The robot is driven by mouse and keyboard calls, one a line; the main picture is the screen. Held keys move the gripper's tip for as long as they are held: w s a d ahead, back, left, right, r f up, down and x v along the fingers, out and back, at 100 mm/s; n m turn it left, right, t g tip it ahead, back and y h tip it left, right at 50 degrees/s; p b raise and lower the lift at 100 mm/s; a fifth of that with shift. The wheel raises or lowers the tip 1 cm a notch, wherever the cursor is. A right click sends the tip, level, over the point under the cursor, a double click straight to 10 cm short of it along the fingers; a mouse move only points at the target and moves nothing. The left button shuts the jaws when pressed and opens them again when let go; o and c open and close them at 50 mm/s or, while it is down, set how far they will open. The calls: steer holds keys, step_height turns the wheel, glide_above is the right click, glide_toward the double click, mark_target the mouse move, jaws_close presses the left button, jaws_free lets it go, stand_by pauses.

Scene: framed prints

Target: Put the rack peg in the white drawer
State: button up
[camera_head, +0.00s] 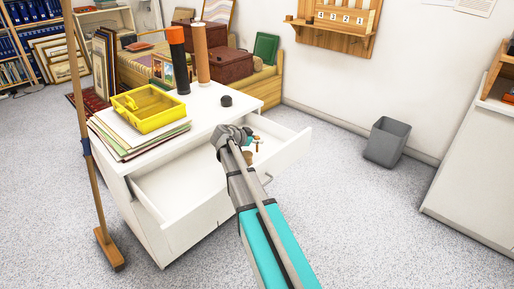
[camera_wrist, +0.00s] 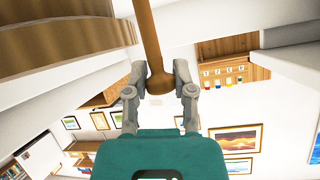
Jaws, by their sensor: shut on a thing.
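The white drawer (camera_head: 168,190) is pulled out at the front of a white cabinet, and my arm crosses in front of its middle. My gripper (camera_head: 254,141) is over the right part of the drawer. In the wrist view, my gripper (camera_wrist: 158,82) is shut on the rack peg (camera_wrist: 152,40), a brown wooden rod with a rounded knob between the fingers. The peg looks small in the head view (camera_head: 258,145). I cannot tell whether it touches the drawer.
A round brown wooden thing (camera_head: 247,157) shows in the drawer near the gripper. The cabinet top (camera_head: 205,118) bears a yellow tray (camera_head: 150,108), papers, two upright tubes and a dark round item (camera_head: 226,101). A broom (camera_head: 108,245) stands at left; a grey bin (camera_head: 387,142) stands right.

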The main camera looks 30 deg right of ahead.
steer(key=shift+f+b, duration=0.95)
steer(key=shift+f, duration=0.3)
steer(key=shift+f, duration=0.15)
steer(key=o, duration=0.8)
steer(key=shift+r, duration=0.2)
steer(key=shift+s+a+r, duration=0.1)
steer(key=shift+a+r, duration=0.05)
steer(key=shift+a, duration=0.1)
steer(key=p+v, duration=0.5)
steer(key=v, duration=0.4)
steer(key=shift+a+r, duration=0.25)
steer(key=shift+p+v, duration=0.35)
steer(key=shift+v, duration=0.55)
steer(key=shift+f, duration=0.1)
